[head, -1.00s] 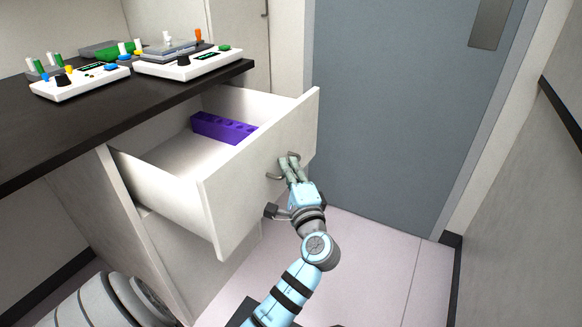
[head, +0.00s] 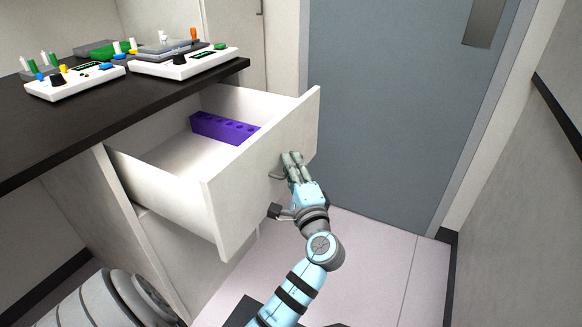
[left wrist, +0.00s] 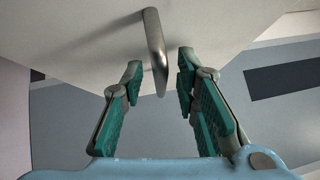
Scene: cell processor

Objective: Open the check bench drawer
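The check bench drawer (head: 262,167) is pulled well out from under the black bench top, and its inside shows. Its metal bar handle (head: 276,177) is on the outer front face, partly hidden by my gripper in the head view. My left gripper (head: 293,158) is just off the front face at the handle. In the left wrist view, the fingers (left wrist: 158,78) are apart, with the handle (left wrist: 154,48) in the gap between the fingertips. Clear space shows on both sides of the handle, so the fingers are not clamped on it. My right gripper is not in view.
A purple block with holes (head: 224,128) lies in the drawer. White devices (head: 185,63) with coloured knobs stand on the black bench top (head: 90,115). A grey-blue door (head: 385,110) is behind, a wall at right. Floor (head: 370,260) is clear right of the drawer.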

